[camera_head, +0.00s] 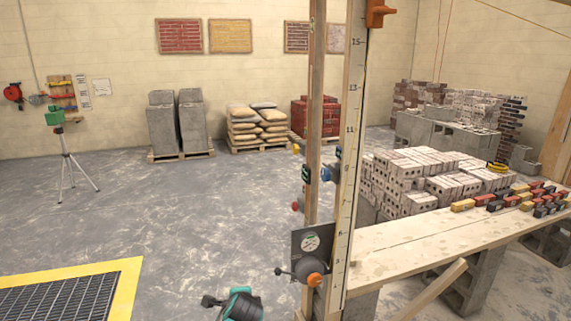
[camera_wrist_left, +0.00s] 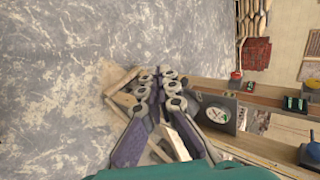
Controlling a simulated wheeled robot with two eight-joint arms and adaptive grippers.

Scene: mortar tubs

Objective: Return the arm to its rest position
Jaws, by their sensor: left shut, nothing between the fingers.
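My left gripper (camera_head: 212,300) shows at the bottom edge of the head view, a teal and black shape low over the grey floor, left of the wooden post. Most of its arm is cut off by the frame. In the left wrist view its dark, jointed fingers (camera_wrist_left: 158,78) are together and hold nothing. Pale wooden pieces (camera_wrist_left: 118,82) show behind the fingers. My right gripper is in neither view.
An upright wooden post with a scale (camera_head: 350,130) and a gauge plate (camera_head: 312,240) stands close to the right of my left gripper. A plank bench (camera_head: 420,245) carries small coloured blocks. A yellow-edged floor grate (camera_head: 128,285) lies left. The middle floor is clear.

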